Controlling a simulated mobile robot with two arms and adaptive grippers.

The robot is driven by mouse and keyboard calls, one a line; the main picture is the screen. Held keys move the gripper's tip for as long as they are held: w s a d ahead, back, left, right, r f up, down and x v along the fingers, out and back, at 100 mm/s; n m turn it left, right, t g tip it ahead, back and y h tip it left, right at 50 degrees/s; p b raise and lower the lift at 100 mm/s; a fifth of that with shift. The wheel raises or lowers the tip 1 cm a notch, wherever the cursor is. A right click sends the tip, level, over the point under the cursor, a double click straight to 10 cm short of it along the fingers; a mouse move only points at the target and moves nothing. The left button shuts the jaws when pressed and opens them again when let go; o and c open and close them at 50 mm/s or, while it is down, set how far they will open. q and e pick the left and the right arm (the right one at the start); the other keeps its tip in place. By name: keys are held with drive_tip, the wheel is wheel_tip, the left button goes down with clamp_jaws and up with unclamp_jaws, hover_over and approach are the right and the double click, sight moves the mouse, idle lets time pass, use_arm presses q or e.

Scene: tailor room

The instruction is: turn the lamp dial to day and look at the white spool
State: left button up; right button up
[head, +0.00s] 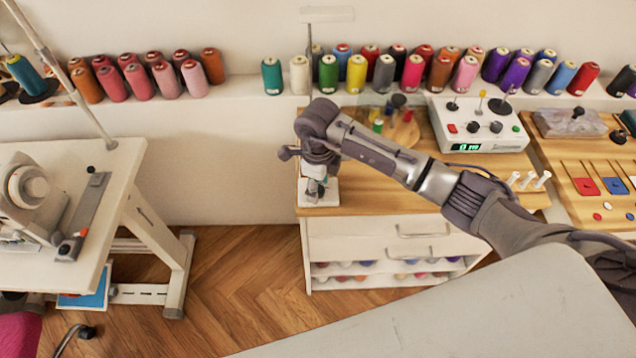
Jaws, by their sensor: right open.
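A white spool (299,75) stands upright on the wall shelf, between a dark green spool and a brighter green one. A pale lamp head (327,14) sits on a thin upright pole above the shelf. A small white base (330,198) lies at the left end of the wooden-topped cabinet. My right gripper (316,183) points down over this base, open; whether it touches anything there I cannot tell. It covers most of the base, so any dial and its setting are hidden. My left gripper is not in view.
A white control box (480,143) with knobs and a green display stands on the cabinet top (420,198), right of a round wooden spool holder (398,135). A sewing table (110,185) is at left. Several coloured spools line the shelf. The wooden floor between the furniture is clear.

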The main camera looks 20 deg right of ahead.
drive_tip(key=shift+c, duration=0.2)
clamp_jaws()
